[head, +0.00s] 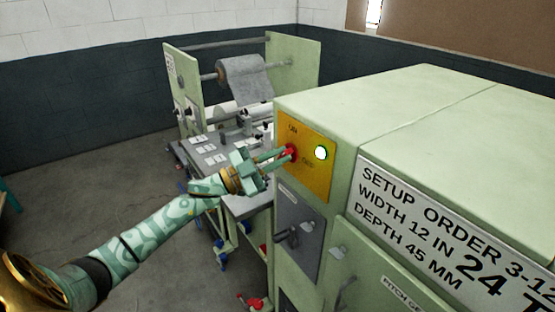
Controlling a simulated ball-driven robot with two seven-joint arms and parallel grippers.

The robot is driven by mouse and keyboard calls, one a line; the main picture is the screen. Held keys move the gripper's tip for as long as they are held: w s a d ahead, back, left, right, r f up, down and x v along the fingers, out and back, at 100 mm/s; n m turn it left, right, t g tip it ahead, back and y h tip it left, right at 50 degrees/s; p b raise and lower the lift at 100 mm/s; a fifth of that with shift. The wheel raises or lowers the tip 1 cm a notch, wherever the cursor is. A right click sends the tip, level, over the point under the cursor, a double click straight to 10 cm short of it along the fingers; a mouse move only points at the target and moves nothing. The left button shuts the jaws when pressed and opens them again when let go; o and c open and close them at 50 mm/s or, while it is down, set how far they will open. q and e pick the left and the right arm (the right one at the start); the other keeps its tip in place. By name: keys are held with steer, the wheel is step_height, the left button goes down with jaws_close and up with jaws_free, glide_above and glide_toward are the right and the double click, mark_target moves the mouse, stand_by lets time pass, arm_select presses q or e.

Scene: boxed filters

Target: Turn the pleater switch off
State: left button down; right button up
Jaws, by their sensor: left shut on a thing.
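The pleater is a pale green cabinet with a yellow switch panel (319,183) on its near left face. A red rotary switch (291,152) sits on the panel, with a label above it and another at its lower right. A round lamp (320,152) with a green rim glows white to the right of the switch. My left gripper (284,155) reaches in from the left and is shut on the red switch. Its fingers cover part of the knob, so I cannot tell its exact angle. My right gripper is not in view.
Below the panel is a grey plate with a dark handle (287,236). A sign with setup text (450,235) is on the cabinet's right face. Behind my gripper stand a work table with white cards (208,149) and a grey roll (244,78).

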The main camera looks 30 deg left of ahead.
arm_select(q)
steer(key=m+g, duration=0.1)
steer(key=m, duration=0.3)
steer(key=m+g, duration=0.2)
steer(key=m, duration=0.1)
steer(key=m+g, duration=0.1)
steer(key=m, duration=0.3)
steer(key=shift+d+f+m+g, duration=0.1)
steer(key=shift+f+m+g, duration=0.1)
steer(key=shift+m+g, duration=0.1)
stand_by(0.3)
steer(key=c, duration=1.4)
jaws_free()
steer(key=shift+c, duration=0.2)
steer(key=shift+s, duration=0.1)
steer(key=v, duration=1.6)
steer(key=shift+p, duration=0.35)
